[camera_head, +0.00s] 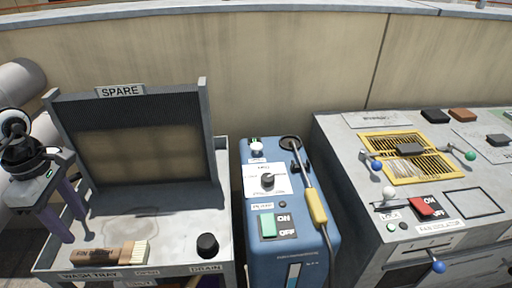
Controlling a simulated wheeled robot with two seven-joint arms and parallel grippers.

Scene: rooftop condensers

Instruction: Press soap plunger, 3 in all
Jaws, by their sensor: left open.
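A small white round knob (257,147) stands at the top back of the blue washer unit (254,222), with a small label below it too small to read. It looks like the soap plunger, but I cannot confirm this from its label. My left gripper (75,228) is at the far left, over the left edge of the wash tray (222,170). Its two purple fingers point down, apart and empty. It is well away from the white knob. My right gripper is not in view.
The washer carries a dial (267,181), a green ON/OFF switch (268,225) and a yellow-handled wand (317,207). A fin brush (108,254), black drain knob (207,245) and upright SPARE panel (135,143) occupy the tray. A grey console (352,190) with a red switch (425,207) stands right.

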